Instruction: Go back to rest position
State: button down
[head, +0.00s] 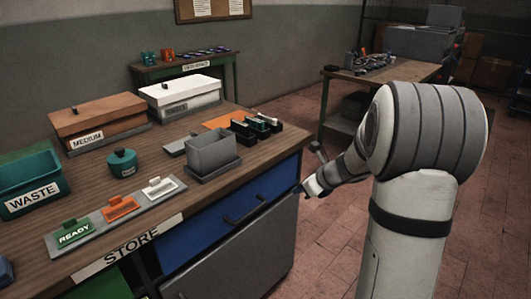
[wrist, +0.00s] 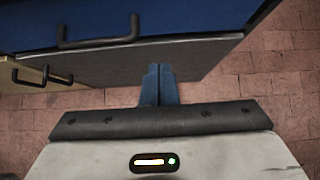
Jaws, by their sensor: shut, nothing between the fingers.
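My gripper (wrist: 159,70) shows in the wrist view with its two blue fingers together and nothing between them. In the head view my gripper (head: 299,190) is small and partly hidden by its own wrist, beside the right end of the blue drawer (head: 222,222). The drawer looks closed, and its dark handle (head: 246,208) is to the left of my gripper. In the wrist view the fingertips lie over the grey door (wrist: 110,68) below the drawer; I cannot tell whether they touch it.
The workbench (head: 200,205) holds a teal waste bin (head: 30,185), a brown box (head: 98,122), a white box (head: 180,98), a grey open container (head: 212,155) and coloured tags. Another table (head: 385,72) stands behind at right. The brick floor (head: 335,235) beside the bench is clear.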

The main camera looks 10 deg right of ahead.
jog(key=s+a+r+n+g+p, duration=0.25)
jog(key=s+a+r+n, duration=0.2)
jog(key=s+n, duration=0.25)
jog(key=s+a+r+n+g+p, duration=0.1)
jog(key=s+a+r+n+p, duration=0.3)
jog(key=s+r+n, duration=0.2)
jog(key=s+r+n+h+p, duration=0.2)
jog(key=s+r+n, duration=0.1)
jog(key=s+n, duration=0.4)
jog(key=s+r+n+g+h+p, duration=0.1)
jog(key=s+r+n+h+p, duration=0.2)
jog(key=s+n, duration=0.5)
jog(key=shift+s+d+r+n, duration=0.15)
jog(key=shift+s+d+n, duration=0.15)
jog(key=shift+d, duration=0.1)
